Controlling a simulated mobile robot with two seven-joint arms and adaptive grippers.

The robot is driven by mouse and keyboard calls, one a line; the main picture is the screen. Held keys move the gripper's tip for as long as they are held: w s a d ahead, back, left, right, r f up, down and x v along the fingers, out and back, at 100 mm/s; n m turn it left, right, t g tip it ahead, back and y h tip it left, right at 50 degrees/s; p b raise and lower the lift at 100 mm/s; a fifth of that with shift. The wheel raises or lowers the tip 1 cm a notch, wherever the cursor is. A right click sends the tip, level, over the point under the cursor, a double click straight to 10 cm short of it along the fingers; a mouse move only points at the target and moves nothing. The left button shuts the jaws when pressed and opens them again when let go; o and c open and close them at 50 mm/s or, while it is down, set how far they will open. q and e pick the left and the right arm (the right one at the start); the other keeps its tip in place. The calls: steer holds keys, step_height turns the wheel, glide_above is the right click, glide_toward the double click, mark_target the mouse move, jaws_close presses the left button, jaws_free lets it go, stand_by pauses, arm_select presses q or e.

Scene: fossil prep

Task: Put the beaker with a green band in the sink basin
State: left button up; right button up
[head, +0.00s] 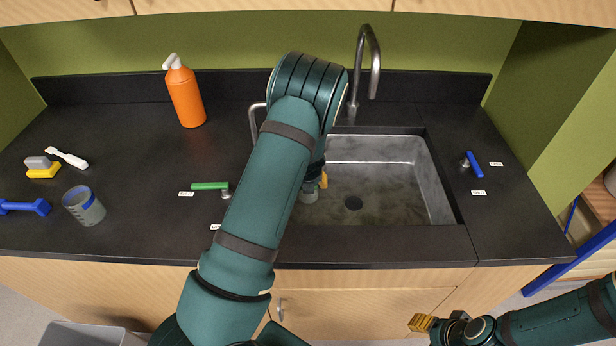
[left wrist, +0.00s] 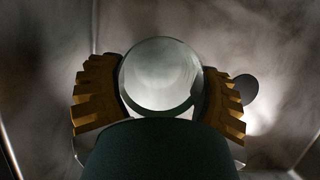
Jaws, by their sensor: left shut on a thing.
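My left gripper (head: 321,180) is low inside the sink basin (head: 395,148), left of the drain. In the left wrist view its two ridged fingers (left wrist: 160,88) are shut on either side of a round, pale beaker (left wrist: 160,75). A small part of this beaker (head: 309,192) shows in the head view beside my arm, over the basin floor; its band colour cannot be made out. I cannot tell whether its base touches the floor. My right gripper (head: 422,323) is low in front of the cabinets, away from the counter; its opening is unclear.
A blue-banded beaker (head: 84,206) stands on the left counter near a brush (head: 67,157) and an orange bottle (head: 186,92). A tall faucet (head: 373,60) rises behind the basin. A green tap handle (head: 210,186) and a blue one (head: 475,164) flank it.

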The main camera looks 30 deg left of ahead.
arm_select(q)
steer(key=w+a, duration=0.2)
steer(key=w, duration=0.1)
steer(key=shift+w, duration=0.1)
steer(key=shift+w+a+f, duration=0.1)
steer(key=shift+f, duration=0.55)
steer(key=o, duration=1.2)
steer(key=shift+o, duration=0.2)
steer(key=p+v, duration=0.1)
steer(key=v, duration=0.4)
steer(key=s+d+b, duration=0.2)
steer(key=s+d, duration=0.4)
steer(key=s, duration=0.4)
steer(key=shift+d, duration=0.25)
steer(key=shift+s, duration=0.1)
